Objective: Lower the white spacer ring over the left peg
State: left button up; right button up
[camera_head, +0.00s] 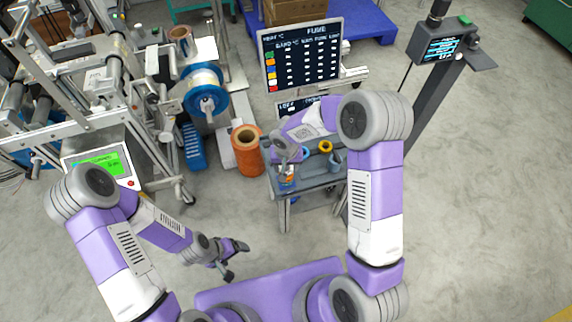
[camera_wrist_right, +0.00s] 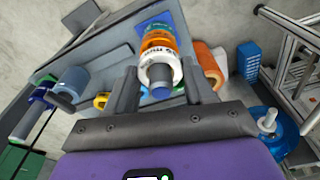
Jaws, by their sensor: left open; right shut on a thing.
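The white spacer ring (camera_wrist_right: 150,57), with dark print on it, sits between the fingers of my right gripper (camera_wrist_right: 159,70) in the right wrist view. The gripper is shut on it. The left peg (camera_wrist_right: 161,77), grey-blue, shows through the ring, its end sticking out toward the camera. Beyond the white ring are an orange ring (camera_wrist_right: 157,41) and a blue part on the same peg. Whether the white ring touches the orange one I cannot tell. In the head view my right gripper (camera_head: 286,163) is over the stand's left end. My left gripper (camera_head: 236,261) is open and empty, low over the floor.
The grey stand (camera_head: 310,177) also carries a yellow ring (camera_head: 325,147) and other grey-blue pegs. A large orange spool (camera_head: 247,158) stands on the floor left of it. A metal machine with a blue reel (camera_head: 203,93) fills the left. A display board (camera_head: 300,57) rises behind the stand.

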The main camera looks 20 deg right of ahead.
jog(key=shift+f, duration=0.1)
jog(key=o, duration=1.1)
jog(key=r+p, duration=0.1)
jog(key=r, duration=0.4)
jog(key=s+r+p, duration=0.1)
jog(key=r, duration=0.1)
jog(key=shift+a+r+p, duration=0.1)
jog(key=shift+r+p, duration=0.15)
jog(key=shift+p, duration=0.1)
jog(key=s+a+f+y+p, duration=0.1)
jog(key=s+f+p, duration=0.1)
jog(key=s, duration=0.4)
jog(key=s+a+f+y+p, duration=0.1)
jog(key=s+f+y+p, duration=0.1)
jog(key=s+f, duration=0.3)
jog(key=s+a+f+y+p, duration=0.1)
jog(key=s+f+p, duration=0.1)
jog(key=s, duration=0.7)
jog(key=shift+a+f+g, duration=0.3)
jog(key=shift+f+g, duration=0.1)
jog(key=shift+f, duration=0.3)
